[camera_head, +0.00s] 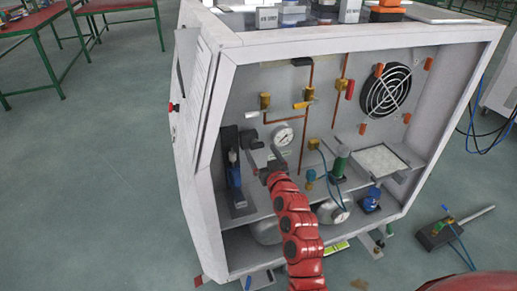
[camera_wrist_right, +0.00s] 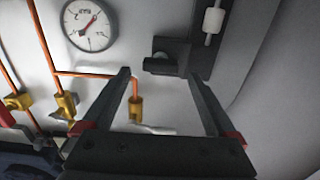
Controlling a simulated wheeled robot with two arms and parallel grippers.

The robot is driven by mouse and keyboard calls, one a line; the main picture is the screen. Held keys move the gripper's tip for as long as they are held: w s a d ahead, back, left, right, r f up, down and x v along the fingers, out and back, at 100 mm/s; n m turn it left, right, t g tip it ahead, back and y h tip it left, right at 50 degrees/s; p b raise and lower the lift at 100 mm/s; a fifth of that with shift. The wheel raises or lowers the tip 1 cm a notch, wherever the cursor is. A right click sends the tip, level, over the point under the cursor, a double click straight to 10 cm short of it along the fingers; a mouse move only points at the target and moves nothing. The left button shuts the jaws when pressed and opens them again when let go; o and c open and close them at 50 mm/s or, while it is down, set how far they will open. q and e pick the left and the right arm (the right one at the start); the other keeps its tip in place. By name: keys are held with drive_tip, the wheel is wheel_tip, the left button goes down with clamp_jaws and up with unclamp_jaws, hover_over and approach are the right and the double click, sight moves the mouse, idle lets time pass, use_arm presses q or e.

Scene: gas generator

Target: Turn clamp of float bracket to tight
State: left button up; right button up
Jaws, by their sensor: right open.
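A dark bracket with a protruding clamp knob (camera_head: 250,139) is on the back wall of the white cabinet, left of the round gauge (camera_head: 284,136). In the right wrist view the dark bracket (camera_wrist_right: 185,52) lies beyond my fingertips, and its knob points left; a white cylinder (camera_wrist_right: 213,20), perhaps the float, is beside it. I cannot tell the clamp's setting. My right gripper (camera_wrist_right: 159,75) is open and empty, its fingers apart and pointing toward the bracket. In the head view my right gripper (camera_head: 270,168) is inside the cabinet, below the bracket. My left gripper is not in view.
Copper pipes with brass valves (camera_head: 265,102) run on the back wall; a fan (camera_head: 386,91) is at right. A black stand with a blue part (camera_head: 234,178) is at left on the shelf. A green-topped bottle (camera_head: 341,160) stands right. The cabinet's left wall (camera_head: 208,130) limits room.

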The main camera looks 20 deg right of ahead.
sight(258, 147)
drive_tip(key=shift+w+a, duration=0.1)
drive_tip(key=shift+w, duration=1.55)
drive_tip(key=c, duration=1.4)
